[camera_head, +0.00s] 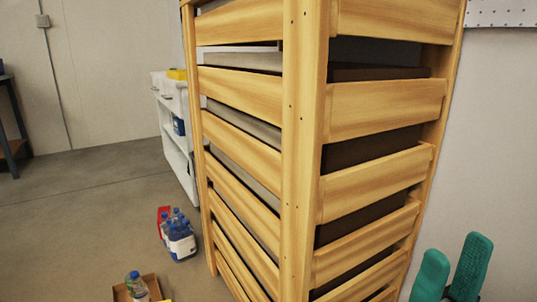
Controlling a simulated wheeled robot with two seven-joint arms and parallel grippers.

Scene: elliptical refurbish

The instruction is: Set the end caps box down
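My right gripper (456,258) shows at the lower right edge, its two green fingers pointing up and standing apart. I see nothing between the fingers; the lower part of the gripper is cut off by the frame. My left gripper is out of view. No box that I can identify as the end caps box shows. A brown open box (121,293) with a bottle (136,286) in it sits on the floor at the bottom left, partly cut off, far from the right gripper.
A tall slatted wooden crate (305,150) fills the middle, just left of my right gripper, with dark and grey contents. Blue-capped bottles (180,240) and a red item (163,214) stand on the floor. A white shelf (178,140) is behind. Floor at left is mostly clear.

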